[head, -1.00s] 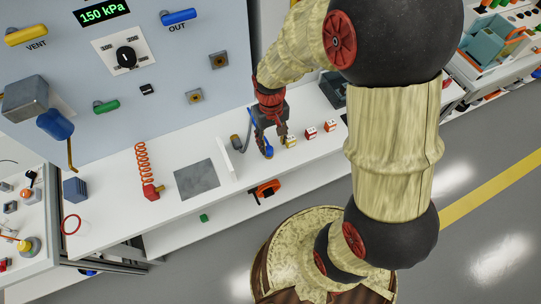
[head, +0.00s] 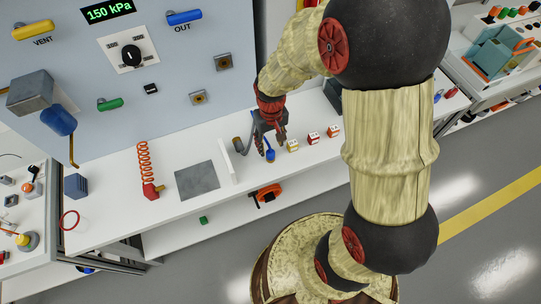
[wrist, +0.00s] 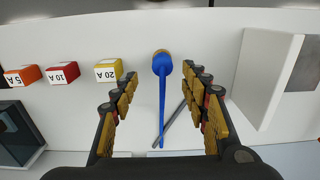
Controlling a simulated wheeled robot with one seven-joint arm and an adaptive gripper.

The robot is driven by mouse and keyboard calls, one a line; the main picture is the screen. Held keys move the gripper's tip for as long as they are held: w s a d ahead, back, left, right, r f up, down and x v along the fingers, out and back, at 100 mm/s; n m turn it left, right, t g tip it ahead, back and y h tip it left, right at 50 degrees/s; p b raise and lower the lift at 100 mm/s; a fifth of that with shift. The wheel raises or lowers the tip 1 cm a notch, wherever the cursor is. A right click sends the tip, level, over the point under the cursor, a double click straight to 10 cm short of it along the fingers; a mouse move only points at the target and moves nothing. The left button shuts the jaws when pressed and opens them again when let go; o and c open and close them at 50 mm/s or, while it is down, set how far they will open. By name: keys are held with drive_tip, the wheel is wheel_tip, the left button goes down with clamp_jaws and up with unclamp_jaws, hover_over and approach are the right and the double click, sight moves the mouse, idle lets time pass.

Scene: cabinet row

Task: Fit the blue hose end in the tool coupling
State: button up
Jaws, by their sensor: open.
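The blue hose end (wrist: 162,66) has a brass-coloured tip and a thin blue tail. It lies on the white bench and also shows in the head view (head: 270,156). My gripper (wrist: 160,80) is open, with its fingers on either side of the blue piece and a gap to each. In the head view my gripper (head: 271,144) is low over the bench at the hose end. A red fitting (head: 151,191) hangs on an orange coiled hose to the left; I cannot tell whether it is the tool coupling.
A yellow-and-white block (wrist: 108,70) stands close to one finger, with a red one (wrist: 62,74) and an orange one (wrist: 22,76) beyond. A white upright divider (wrist: 268,75) stands on the other side. A grey plate (head: 197,181) lies farther left on the bench.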

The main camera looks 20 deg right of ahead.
sight(270, 152)
drive_tip(key=shift+s+a+f+b, duration=0.15)
drive_tip(key=shift+f+b, duration=0.55)
drive_tip(key=shift+f, duration=0.65)
drive_tip(key=shift+s+a+f+b, duration=0.15)
drive_tip(key=shift+f+b, duration=0.55)
drive_tip(key=shift+f, duration=0.6)
drive_tip(key=shift+d, duration=0.1)
drive_tip(key=c, duration=0.3)
drive_tip(key=c, duration=0.8)
drive_tip(key=shift+c, duration=0.3)
drive_tip(key=shift+r, duration=0.2)
